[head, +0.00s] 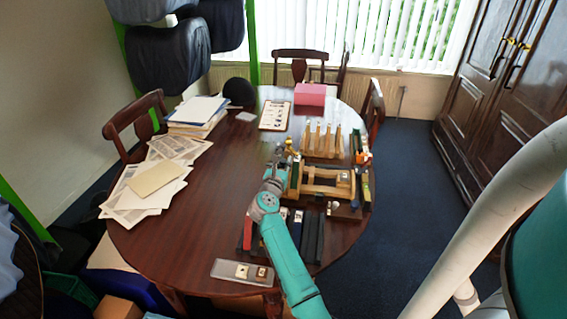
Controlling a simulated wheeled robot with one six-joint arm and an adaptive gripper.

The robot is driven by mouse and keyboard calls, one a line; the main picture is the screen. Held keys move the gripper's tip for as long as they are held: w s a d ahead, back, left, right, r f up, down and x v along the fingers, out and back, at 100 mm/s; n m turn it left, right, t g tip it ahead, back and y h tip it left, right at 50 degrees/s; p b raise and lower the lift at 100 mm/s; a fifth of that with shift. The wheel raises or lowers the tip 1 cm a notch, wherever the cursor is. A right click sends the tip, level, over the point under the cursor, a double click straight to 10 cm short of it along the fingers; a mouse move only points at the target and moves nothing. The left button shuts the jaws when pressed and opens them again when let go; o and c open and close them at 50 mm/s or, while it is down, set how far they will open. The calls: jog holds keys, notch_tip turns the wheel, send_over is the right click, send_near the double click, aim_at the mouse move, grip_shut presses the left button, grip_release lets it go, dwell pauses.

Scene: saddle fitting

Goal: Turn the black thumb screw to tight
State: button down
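My teal arm reaches over the dark wooden table (200,235) from the front. My gripper (283,155) is at the left end of a wooden frame (328,190), close to a small yellow part (292,143). It is too small and partly covered by my own wrist, so I cannot tell whether it is open or shut, or touching anything. The black thumb screw cannot be made out in this view; it may be hidden behind my wrist or too small to see.
A wooden rack with upright pegs (322,140) stands behind the frame. Dark bars (313,237) lie in front, with a clear tray (243,271) at the near edge. Papers (150,180) cover the left; a pink box (310,94) stands at the back. The table's left-middle is clear.

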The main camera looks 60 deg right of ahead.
jog(key=shift+g, duration=0.3)
jog(key=m+g, duration=0.2)
jog(key=shift+w+g+h, duration=0.15)
jog(key=shift+g+h, duration=0.25)
jog(key=m+g, duration=0.1)
jog(key=g, duration=0.1)
jog(key=m+g, duration=0.2)
jog(key=g, duration=0.1)
jog(key=shift+m+g+y, duration=0.3)
jog(key=m+g+y, duration=0.1)
jog(key=m+g, duration=0.1)
jog(key=g, duration=0.1)
jog(key=m+g+y, duration=0.2)
jog(key=m+g, duration=0.1)
jog(key=g, duration=0.1)
jog(key=shift+s+m+g+y, duration=0.2)
jog(key=shift+m+g+y, duration=0.5)
jog(key=shift+g+y, duration=0.1)
jog(key=shift+f, duration=0.1)
jog(key=c, duration=0.9)
grip_release()
jog(key=shift+c, duration=0.2)
